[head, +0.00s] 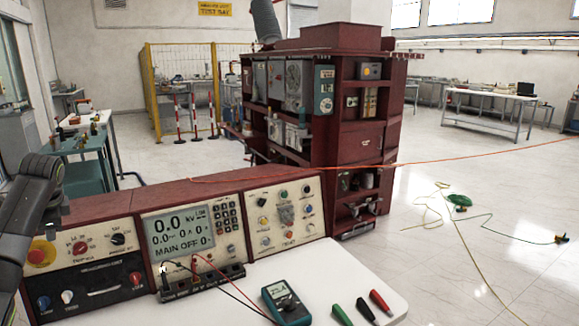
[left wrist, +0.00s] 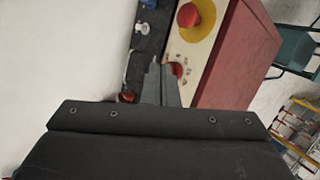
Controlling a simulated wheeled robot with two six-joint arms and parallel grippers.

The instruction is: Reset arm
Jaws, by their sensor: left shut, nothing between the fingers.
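My left arm shows at the left edge of the head view, in front of the left end of the control console (head: 105,200). In the left wrist view my left gripper (left wrist: 157,68) is shut, with its fingers together and nothing between them. Beyond the fingertips is the console's panel with a red emergency button on a yellow base (left wrist: 190,15) and red knobs. In the head view this emergency button (head: 38,255) is beside my left arm. I cannot tell the exact gap between fingers and panel. My right gripper is not in view.
A white tabletop (head: 240,305) in front of the console holds a teal multimeter (head: 286,303) and several coloured probes (head: 365,312). Leads run from the console's terminals. A dark red cabinet (head: 335,120) stands behind. Cables (head: 460,205) lie on the open floor at right.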

